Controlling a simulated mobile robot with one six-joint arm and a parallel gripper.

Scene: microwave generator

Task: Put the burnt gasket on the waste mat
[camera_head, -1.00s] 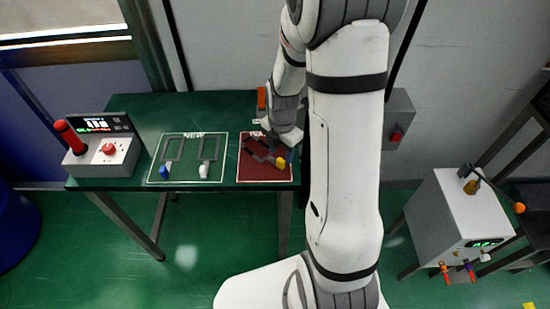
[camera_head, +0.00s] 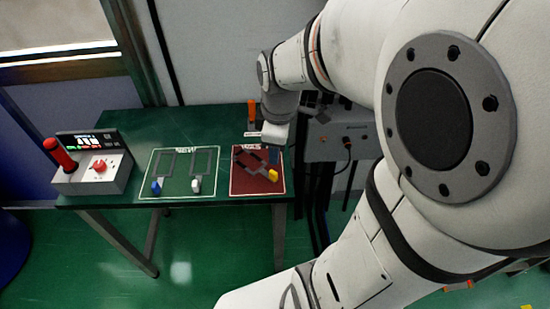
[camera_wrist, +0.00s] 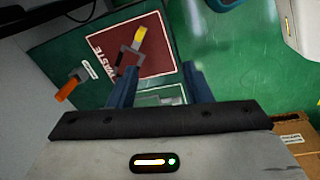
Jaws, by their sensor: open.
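The burnt gasket (camera_head: 256,162) is a dark rectangular frame with a yellow tab. It lies tilted on the dark red waste mat (camera_head: 238,187), at the right of the green table. In the wrist view the gasket (camera_wrist: 129,56) and its yellow tab lie on the mat (camera_wrist: 95,38), which carries the word WASTE. My gripper (camera_wrist: 158,82) is open, with its two blue fingers apart and nothing seen between them. In the head view my gripper (camera_head: 274,153) is by the mat's right side, partly hidden by its own housing.
A green NEW mat (camera_head: 180,190) holds two gaskets with blue and white tabs. A control box (camera_head: 95,172) with a red lever stands at the table's left. An orange-handled thing (camera_head: 252,112) is behind the waste mat. A cardboard box (camera_wrist: 295,130) shows at the wrist view's right.

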